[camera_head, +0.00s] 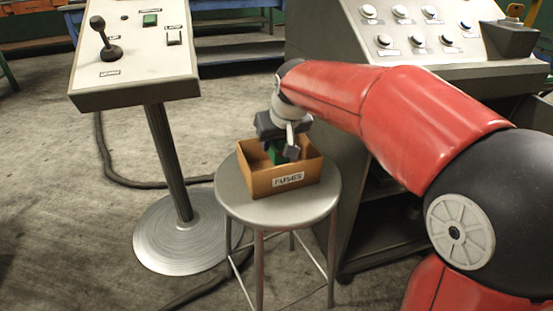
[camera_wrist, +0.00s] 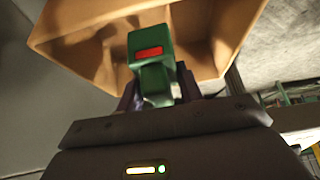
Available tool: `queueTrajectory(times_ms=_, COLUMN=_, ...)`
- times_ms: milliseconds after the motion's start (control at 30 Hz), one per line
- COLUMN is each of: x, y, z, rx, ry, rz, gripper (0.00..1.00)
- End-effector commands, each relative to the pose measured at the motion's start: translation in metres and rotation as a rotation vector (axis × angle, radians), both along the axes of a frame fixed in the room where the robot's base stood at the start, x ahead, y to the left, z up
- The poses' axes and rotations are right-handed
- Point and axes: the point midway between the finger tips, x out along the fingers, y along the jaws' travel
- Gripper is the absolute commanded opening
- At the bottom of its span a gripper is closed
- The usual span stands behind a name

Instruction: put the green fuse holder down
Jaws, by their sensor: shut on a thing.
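The green fuse holder (camera_head: 276,153) is in my gripper (camera_head: 281,145) in the head view, at the open top of a tan box labelled FUSES (camera_head: 262,183). In the wrist view the green fuse holder (camera_wrist: 151,62), with a red mark on its face, sits between the jaws of my gripper (camera_wrist: 158,98). The tan box (camera_wrist: 70,24) opens behind it. My gripper is shut on the holder. Whether the holder touches the box floor cannot be told.
The box stands on a round metal stool (camera_head: 237,202). A control pedestal with a joystick (camera_head: 135,85) is at the left. A grey console with several round knobs (camera_head: 425,30) is behind at the right. A dark cable (camera_head: 150,185) runs over the floor.

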Motion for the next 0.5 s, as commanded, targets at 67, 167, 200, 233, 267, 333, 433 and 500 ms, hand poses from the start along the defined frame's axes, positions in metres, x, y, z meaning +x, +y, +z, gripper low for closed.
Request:
queueTrajectory(times_ms=67, x=0.000, y=0.000, z=-0.006, rx=0.000, ry=0.000, rz=0.000, gripper=0.12)
queueTrajectory(times_ms=167, x=0.000, y=0.000, z=-0.019, rx=-0.001, ry=0.002, rz=0.000, gripper=0.12)
queueTrajectory(times_ms=200, x=0.000, y=0.000, z=-0.026, rx=-0.001, ry=0.002, rz=0.000, gripper=0.12)
queueTrajectory(times_ms=233, x=0.000, y=0.000, z=-0.031, rx=-0.001, ry=0.002, rz=0.000, gripper=0.12)
queueTrajectory(times_ms=267, x=0.000, y=0.000, z=-0.035, rx=0.000, ry=0.001, rz=0.000, gripper=0.12)
queueTrajectory(times_ms=333, x=0.000, y=0.000, z=-0.042, rx=-0.001, ry=0.001, rz=-0.001, gripper=0.12)
queueTrajectory(times_ms=433, x=0.000, y=0.000, z=-0.047, rx=0.000, ry=-0.001, rz=0.000, gripper=0.12)
queueTrajectory(times_ms=500, x=0.000, y=0.000, z=-0.046, rx=0.001, ry=-0.002, rz=0.000, gripper=0.12)
